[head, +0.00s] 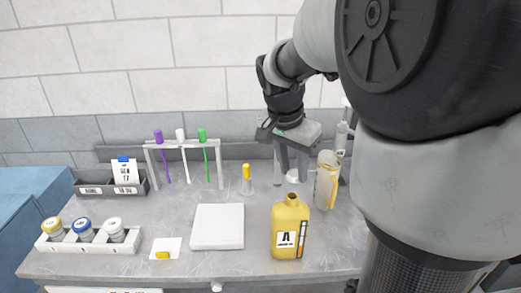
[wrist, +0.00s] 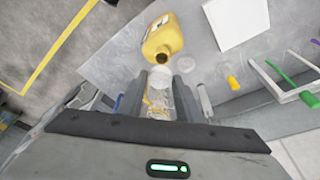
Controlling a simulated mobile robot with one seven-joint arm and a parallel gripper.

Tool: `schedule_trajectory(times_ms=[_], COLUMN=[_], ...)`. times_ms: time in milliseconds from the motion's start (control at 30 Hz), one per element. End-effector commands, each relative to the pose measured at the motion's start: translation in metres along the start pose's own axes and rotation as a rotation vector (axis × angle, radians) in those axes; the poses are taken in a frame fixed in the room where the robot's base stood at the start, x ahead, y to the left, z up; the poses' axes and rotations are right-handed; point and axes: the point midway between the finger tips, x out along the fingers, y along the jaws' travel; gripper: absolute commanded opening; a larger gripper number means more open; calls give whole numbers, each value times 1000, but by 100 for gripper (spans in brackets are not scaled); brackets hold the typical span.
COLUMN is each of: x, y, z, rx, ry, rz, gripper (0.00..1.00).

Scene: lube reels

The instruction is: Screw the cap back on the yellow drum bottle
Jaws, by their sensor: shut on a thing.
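The yellow drum bottle (head: 291,228) stands upright near the front of the bench, labelled A. Its neck is open, with no cap on it; it also shows in the wrist view (wrist: 164,32). A small yellow cap (head: 163,255) lies on a white card to its left. My gripper (head: 293,177) points down behind the bottle. The head view shows that jug just right of the fingers, so the grip is not plain.
A white pad (head: 217,227) lies left of the bottle. A rack (head: 184,144) with purple, white and green tools stands behind. A tray (head: 80,244) of several jars is at the left. A yellow-topped vial (head: 247,180) and clear containers stand near the gripper.

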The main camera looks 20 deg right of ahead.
Motion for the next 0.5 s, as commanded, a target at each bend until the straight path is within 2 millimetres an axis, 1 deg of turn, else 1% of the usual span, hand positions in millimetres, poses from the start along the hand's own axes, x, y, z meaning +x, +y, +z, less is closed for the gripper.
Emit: schedule_trajectory(times_ms=[500], x=[30], y=[0], z=[8], rx=[1], ry=[0], rz=[1], gripper=[11])
